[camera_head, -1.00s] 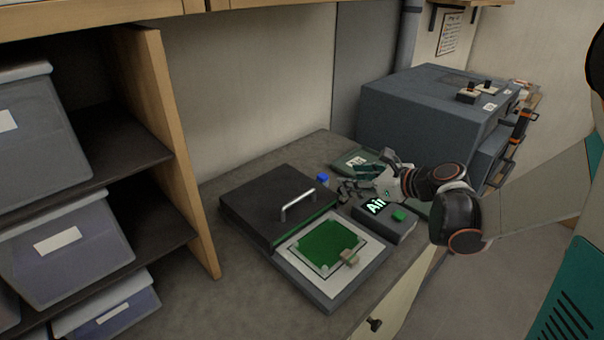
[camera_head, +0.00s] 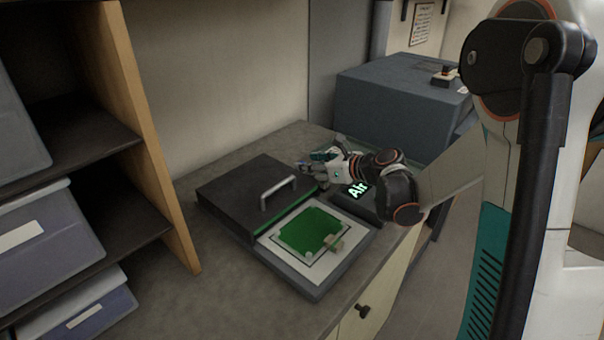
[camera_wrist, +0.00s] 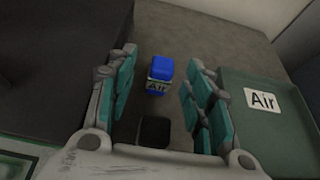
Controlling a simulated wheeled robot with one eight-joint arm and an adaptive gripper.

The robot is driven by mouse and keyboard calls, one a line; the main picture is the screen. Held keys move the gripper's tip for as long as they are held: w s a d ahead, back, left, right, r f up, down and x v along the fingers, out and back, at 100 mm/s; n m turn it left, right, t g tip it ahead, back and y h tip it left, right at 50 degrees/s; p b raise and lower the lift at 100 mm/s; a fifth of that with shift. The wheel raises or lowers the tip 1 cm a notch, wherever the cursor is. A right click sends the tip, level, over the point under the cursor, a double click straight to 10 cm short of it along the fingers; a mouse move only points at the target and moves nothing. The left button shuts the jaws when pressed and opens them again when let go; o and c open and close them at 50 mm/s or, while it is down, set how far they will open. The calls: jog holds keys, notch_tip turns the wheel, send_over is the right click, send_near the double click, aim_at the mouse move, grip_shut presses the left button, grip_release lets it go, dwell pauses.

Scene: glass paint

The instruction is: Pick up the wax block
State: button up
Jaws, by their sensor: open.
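The likely wax block is a small blue block (camera_wrist: 161,69) with a pale band marked "Air", standing on the grey counter in the wrist view. My gripper (camera_wrist: 162,62) is open, with one teal-padded finger on each side of the block in the picture. The block appears a little beyond the palm, and I see no contact. In the head view my gripper (camera_head: 312,166) is at the right rear corner of the dark lidded box and hides most of the block.
A dark box lid (camera_head: 240,190) with a metal handle stands left of my gripper. In front lies a white-topped plate (camera_head: 290,262) with a green sheet. A dark green container labelled "Air" (camera_wrist: 235,85) is close on the right. A large blue-grey machine (camera_head: 385,105) stands behind.

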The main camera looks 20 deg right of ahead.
jog(key=b+x, duration=0.1)
jog(key=x, duration=0.3)
jog(key=shift+w+f+b, duration=0.2)
jog(key=shift+w+b, duration=0.05)
jog(key=shift+b, duration=0.05)
jog(key=shift+d, duration=0.1)
grip_shut()
jog(key=shift+r, duration=0.1)
notch_tip(320, 180, up, 20)
jog(key=p, duration=0.7)
